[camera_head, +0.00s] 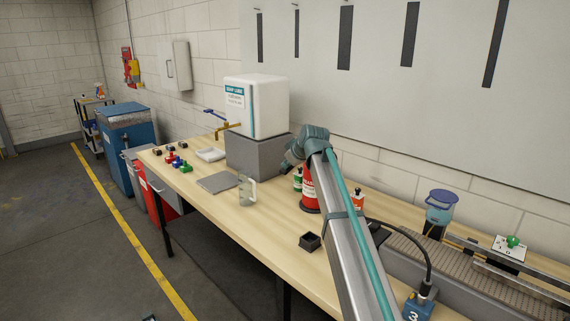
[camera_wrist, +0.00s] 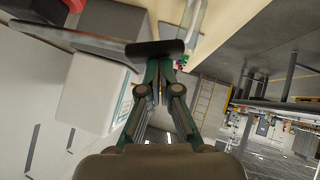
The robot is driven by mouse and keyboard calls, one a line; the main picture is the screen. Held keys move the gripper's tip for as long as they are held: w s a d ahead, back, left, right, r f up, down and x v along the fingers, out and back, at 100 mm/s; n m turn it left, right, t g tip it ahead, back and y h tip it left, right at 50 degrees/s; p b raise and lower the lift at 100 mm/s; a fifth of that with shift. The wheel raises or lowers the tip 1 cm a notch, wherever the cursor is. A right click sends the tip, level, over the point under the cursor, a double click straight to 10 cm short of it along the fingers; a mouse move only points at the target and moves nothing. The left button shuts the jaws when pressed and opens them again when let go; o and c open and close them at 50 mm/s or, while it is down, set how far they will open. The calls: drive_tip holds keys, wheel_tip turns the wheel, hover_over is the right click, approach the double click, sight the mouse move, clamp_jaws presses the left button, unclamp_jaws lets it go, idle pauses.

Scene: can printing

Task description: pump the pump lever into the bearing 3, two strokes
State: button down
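A red can with a white label (camera_head: 310,192) stands on the bench behind my forearm. My gripper (camera_head: 298,150) is just above and beside it. I cannot make out the pump lever in the head view. In the wrist view my gripper's teal fingers (camera_wrist: 161,68) converge toward a dark bar (camera_wrist: 155,48) that lies across their tips; whether they grip it is unclear. The blue block marked 3, bearing 3 (camera_head: 418,306), is at the lower right, with a black cable rising from its top.
A white tank (camera_head: 258,105) on a grey block (camera_head: 255,157) stands behind and left of my gripper. A clear mug (camera_head: 246,190) and a small black box (camera_head: 310,242) are on the bench (camera_head: 225,220). A conveyor (camera_head: 440,255) and a blue-lidded jar (camera_head: 440,207) are at right.

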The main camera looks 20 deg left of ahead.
drive_tip(key=shift+s+d+f, duration=0.1)
drive_tip(key=shift+d+f, duration=0.1)
drive_tip(key=shift+f, duration=0.05)
drive_tip(key=s+d+r, duration=0.3)
drive_tip(key=s+r, duration=0.4)
drive_tip(key=r, duration=0.3)
drive_tip(key=shift+d+r, duration=0.4)
